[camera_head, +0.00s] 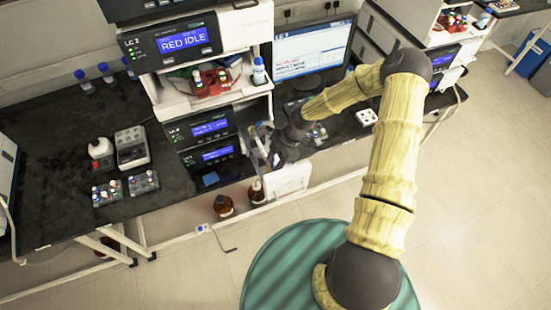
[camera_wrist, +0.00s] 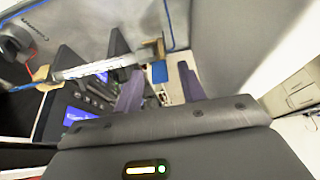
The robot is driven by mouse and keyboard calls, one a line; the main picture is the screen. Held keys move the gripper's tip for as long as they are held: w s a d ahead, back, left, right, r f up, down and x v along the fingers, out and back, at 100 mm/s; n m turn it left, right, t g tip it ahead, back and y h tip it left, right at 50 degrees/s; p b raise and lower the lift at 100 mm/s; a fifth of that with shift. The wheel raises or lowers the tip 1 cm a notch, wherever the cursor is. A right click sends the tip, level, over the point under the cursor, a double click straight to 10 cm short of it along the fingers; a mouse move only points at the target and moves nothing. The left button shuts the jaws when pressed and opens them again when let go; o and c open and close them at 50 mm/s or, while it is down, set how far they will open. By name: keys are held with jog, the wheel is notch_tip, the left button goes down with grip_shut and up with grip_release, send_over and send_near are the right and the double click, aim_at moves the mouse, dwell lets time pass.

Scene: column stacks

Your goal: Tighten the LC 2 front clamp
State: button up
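The LC 2 stack (camera_head: 152,85) stands on the black bench, its upper display reading "RED IDLE". In the wrist view a pale, rod-like column (camera_wrist: 92,69) lies across two dark upright pieces that look like clamps, one on the left (camera_wrist: 70,58) and one on the right (camera_wrist: 118,43). I cannot tell which is the front clamp or how tight either is. My gripper (camera_wrist: 160,78) has its two purple-grey fingers apart, with nothing seen held between them. In the head view my gripper (camera_head: 262,142) is at the stack's right side; the clamps are not clear there.
A monitor (camera_head: 312,50) stands right of the stack. Brown bottles (camera_head: 223,206) sit low below my gripper. A white bottle (camera_head: 101,150) and vial racks (camera_head: 143,182) stand on the bench at left. In the wrist view a blue tube (camera_wrist: 166,20) runs near the right clamp.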

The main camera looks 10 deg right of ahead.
jog(key=shift+r, duration=0.1)
jog(key=b+v, duration=0.6)
jog(key=v, duration=1.1)
jog(key=shift+r, duration=0.1)
